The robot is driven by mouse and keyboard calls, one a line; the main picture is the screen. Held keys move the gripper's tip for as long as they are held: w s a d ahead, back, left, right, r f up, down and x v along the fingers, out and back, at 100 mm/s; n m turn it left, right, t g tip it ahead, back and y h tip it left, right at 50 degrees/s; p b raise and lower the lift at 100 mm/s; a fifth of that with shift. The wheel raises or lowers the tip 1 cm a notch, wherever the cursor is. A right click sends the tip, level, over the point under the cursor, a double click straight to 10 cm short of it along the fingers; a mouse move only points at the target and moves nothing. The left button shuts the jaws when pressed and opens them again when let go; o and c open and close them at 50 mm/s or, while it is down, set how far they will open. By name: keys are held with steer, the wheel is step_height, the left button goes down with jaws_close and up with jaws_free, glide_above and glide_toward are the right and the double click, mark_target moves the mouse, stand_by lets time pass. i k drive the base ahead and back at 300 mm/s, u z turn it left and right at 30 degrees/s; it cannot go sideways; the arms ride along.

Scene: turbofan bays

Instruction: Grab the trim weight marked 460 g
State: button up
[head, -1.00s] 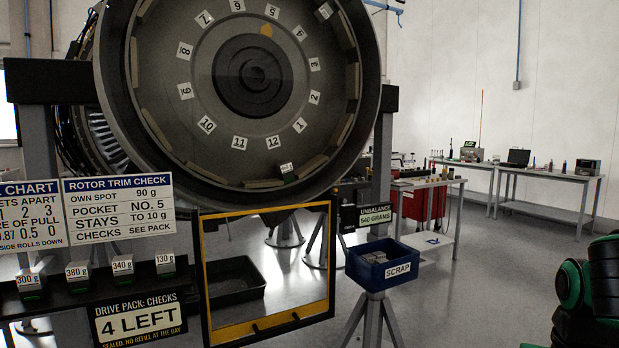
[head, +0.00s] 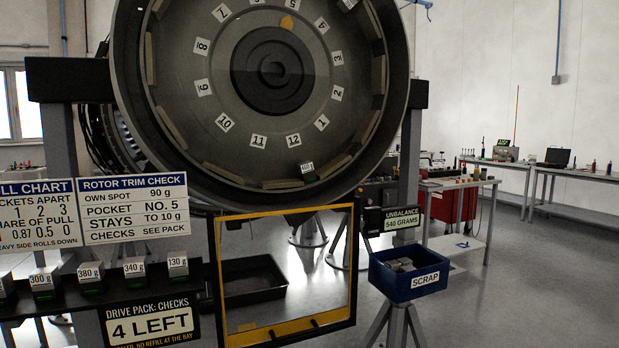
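Trim weights with white labels stand in a row on a dark rack (head: 150,290) at lower left. They read 300 g (head: 44,283), 380 g (head: 91,278), 340 g (head: 134,270) and 130 g (head: 178,267). Another weight (head: 5,288) is cut by the left edge and its number cannot be read. A labelled weight (head: 308,172) sits low on the rotor rim near pocket 12; its small label may read 460 g, but I cannot tell for sure. Another block (head: 347,4) shows at the rotor's top. My gripper is not in view.
The large rotor (head: 270,130) hangs on a grey stand. A yellow-edged frame (head: 288,330) stands below it. A blue SCRAP bin (head: 408,286) with grey blocks inside stands on a tripod to its right. Signs read "4 LEFT" and "UNBALANCE 540 GRAMS". Open floor lies at right.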

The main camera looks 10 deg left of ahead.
mark_target(306, 169)
steer(key=z, duration=0.05)
steer(key=i, duration=0.85)
steer(key=u, duration=0.05)
